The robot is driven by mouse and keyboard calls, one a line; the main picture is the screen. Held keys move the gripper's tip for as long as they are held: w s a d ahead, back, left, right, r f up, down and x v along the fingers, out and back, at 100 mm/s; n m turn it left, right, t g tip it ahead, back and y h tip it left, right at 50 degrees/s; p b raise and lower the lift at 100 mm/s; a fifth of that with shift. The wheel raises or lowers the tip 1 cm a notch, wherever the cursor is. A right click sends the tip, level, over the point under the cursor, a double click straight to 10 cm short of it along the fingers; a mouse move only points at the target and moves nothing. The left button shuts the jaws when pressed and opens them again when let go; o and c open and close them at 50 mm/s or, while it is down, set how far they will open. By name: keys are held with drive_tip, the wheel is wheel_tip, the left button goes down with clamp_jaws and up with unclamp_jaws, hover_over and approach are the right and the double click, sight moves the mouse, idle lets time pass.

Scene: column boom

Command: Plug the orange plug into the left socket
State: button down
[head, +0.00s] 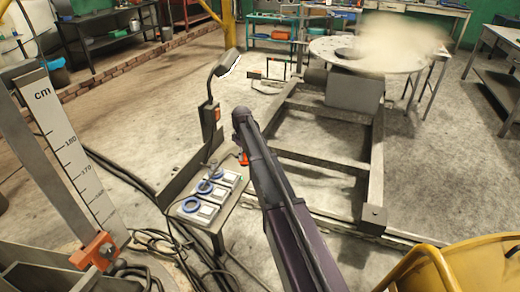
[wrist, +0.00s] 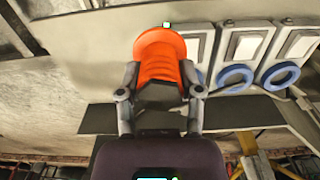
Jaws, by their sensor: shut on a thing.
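The orange plug (wrist: 160,55) is held between the two fingers of my gripper (wrist: 159,82) in the wrist view. In the head view only a bit of the orange plug (head: 243,159) shows beside my arm. A row of three sockets with blue rings sits on a panel: near (head: 190,205), middle (head: 204,187) and far (head: 217,171). In the wrist view the leftmost socket (wrist: 200,76) is partly hidden behind the plug; the middle (wrist: 235,77) and right (wrist: 281,74) ones show more. The plug appears apart from the sockets, though its front end is hard to judge.
The socket panel (head: 228,200) stands low, with a lamp (head: 222,72) on a post behind it. Black cables (head: 165,250) lie on the floor at its left. A metal frame (head: 374,180) is to the right. A yellow rail (head: 430,262) is near the lower right.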

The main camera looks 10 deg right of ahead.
drive_tip(key=s+a+n, duration=0.1)
drive_tip(key=s+a, duration=0.5)
drive_tip(key=a, duration=0.6)
drive_tip(key=s+a+n, duration=0.2)
drive_tip(key=s+a, duration=0.4)
drive_tip(key=a, duration=0.6)
drive_tip(key=shift+a+r+p, duration=0.2)
drive_tip(key=shift+r+p, duration=0.1)
drive_tip(key=shift+r, duration=0.05)
drive_tip(key=shift+s+f, duration=0.1)
drive_tip(key=shift+f, duration=0.05)
drive_tip(key=shift+f+b, duration=2.1)
drive_tip(key=shift+b, duration=0.15)
drive_tip(key=shift+f+b, duration=1.45)
drive_tip(key=shift+f, duration=0.05)
drive_tip(key=shift+c, duration=0.8)
unclamp_jaws()
drive_tip(key=shift+r, duration=0.2)
